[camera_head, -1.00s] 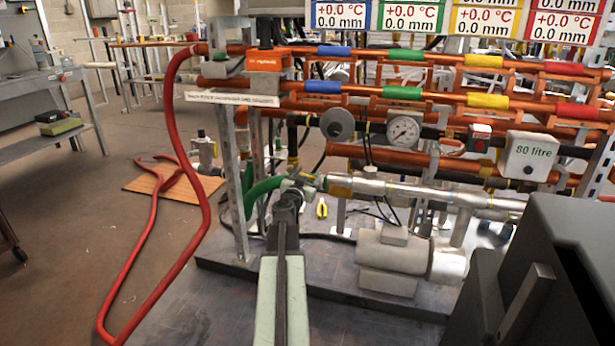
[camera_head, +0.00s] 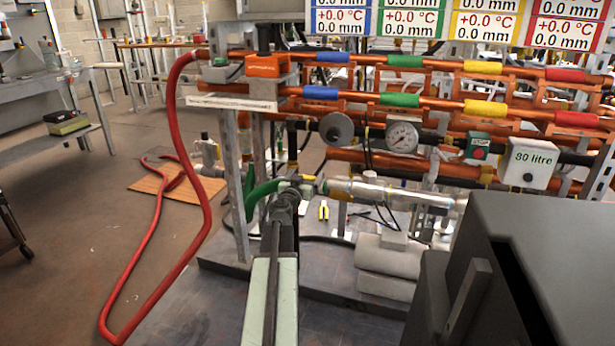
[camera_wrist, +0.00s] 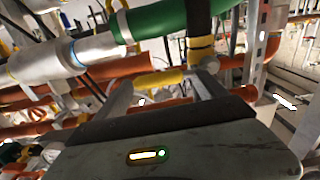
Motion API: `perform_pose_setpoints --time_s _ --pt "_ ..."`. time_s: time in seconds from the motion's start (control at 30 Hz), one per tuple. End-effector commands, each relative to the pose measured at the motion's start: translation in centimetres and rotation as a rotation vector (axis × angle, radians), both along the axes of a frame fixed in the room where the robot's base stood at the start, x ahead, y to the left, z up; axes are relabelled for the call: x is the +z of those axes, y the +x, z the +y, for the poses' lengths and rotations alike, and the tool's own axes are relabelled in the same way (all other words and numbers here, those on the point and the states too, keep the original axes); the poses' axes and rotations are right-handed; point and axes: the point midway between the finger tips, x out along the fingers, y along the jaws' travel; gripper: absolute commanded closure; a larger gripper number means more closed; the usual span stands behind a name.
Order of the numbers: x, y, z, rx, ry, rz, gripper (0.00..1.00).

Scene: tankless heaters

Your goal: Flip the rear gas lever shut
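A short yellow bar (camera_wrist: 158,78), which looks like a gas lever, lies between the fingertips of my gripper (camera_wrist: 162,88) in the wrist view. The fingers stand apart, one on each side of it. I cannot tell whether they touch it. Behind it, a black upright pipe (camera_wrist: 200,22) carries a yellow band. In the head view my gripper (camera_head: 296,184) is at the lower left of the pipe rack, beside a green hose (camera_head: 258,194). The lever is not clear there, so I cannot tell which way it is turned.
Copper pipes (camera_head: 410,98) fill the rack above. A red hose (camera_head: 190,170) hangs at left. Open floor lies left of the rack.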

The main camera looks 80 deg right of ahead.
Motion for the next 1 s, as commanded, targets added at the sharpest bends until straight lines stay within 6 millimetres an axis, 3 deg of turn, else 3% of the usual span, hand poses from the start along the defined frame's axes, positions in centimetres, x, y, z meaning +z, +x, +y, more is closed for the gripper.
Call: perform_pose_setpoints --time_s 0.27,0.43,0.7,1.0 --pt "0.0 -0.2 0.1 -0.002 0.000 -0.003 0.19" --pt "0.0 0.0 2.0 -0.001 0.000 -0.003 0.19" --pt "0.0 0.4 7.2 -0.001 0.000 -0.002 0.19" --pt "0.0 0.5 7.7 -0.002 0.000 -0.002 0.19"
